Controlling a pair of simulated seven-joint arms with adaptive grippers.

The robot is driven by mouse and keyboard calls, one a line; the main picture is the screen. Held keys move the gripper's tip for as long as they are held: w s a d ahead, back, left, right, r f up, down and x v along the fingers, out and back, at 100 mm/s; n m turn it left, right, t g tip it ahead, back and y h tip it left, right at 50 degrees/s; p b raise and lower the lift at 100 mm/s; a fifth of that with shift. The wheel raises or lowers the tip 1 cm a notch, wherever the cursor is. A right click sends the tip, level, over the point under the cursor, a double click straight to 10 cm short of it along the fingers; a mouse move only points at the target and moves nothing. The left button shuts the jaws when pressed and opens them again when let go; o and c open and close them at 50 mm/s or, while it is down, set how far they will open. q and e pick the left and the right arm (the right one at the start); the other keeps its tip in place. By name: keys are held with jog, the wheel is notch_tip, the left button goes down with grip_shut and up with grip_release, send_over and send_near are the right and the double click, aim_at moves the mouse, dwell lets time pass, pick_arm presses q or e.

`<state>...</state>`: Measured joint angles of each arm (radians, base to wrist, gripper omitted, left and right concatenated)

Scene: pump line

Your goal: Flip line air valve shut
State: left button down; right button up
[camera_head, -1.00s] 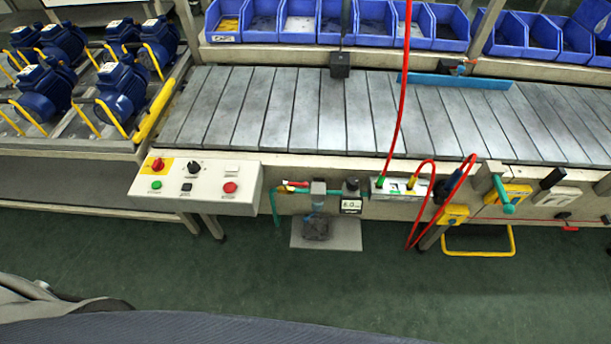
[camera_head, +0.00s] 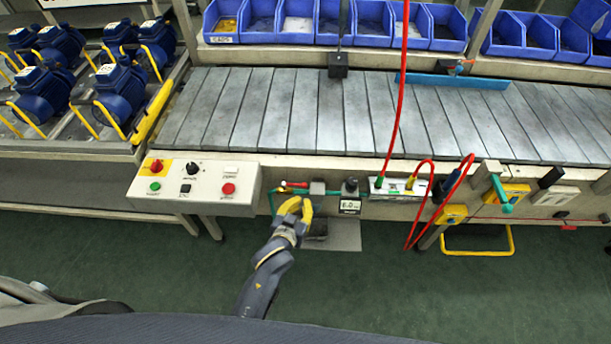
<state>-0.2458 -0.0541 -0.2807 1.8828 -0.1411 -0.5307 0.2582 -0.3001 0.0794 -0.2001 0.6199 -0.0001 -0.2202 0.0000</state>
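The line air valve has a red lever (camera_head: 295,185) that lies roughly level along the green air pipe (camera_head: 322,192), under the conveyor's front edge. My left gripper (camera_head: 301,200) has yellow fingers and stands just below the lever in the head view. Its fingers cover part of the pipework, and I cannot tell whether they touch it. The fingertips appear close together, but the gap between them is unclear. My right gripper is not in view.
A control box (camera_head: 195,182) with buttons is left of the valve. A pressure display (camera_head: 349,206) and a white air manifold (camera_head: 398,187) with red hoses are to the right.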

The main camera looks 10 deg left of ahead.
aim_at(308, 169)
pick_arm(q)
jog(key=shift+n+t, duration=0.3)
jog(key=shift+n, duration=0.2)
jog(key=r, duration=0.2)
jog(key=a+r, duration=0.1)
jog(key=r, duration=0.2)
jog(key=shift+w+a, duration=0.1)
jog(key=shift+w, duration=0.1)
jog(key=shift+w, duration=0.15)
jog(key=shift+x, duration=4.9)
jog(key=shift+a, duration=0.3)
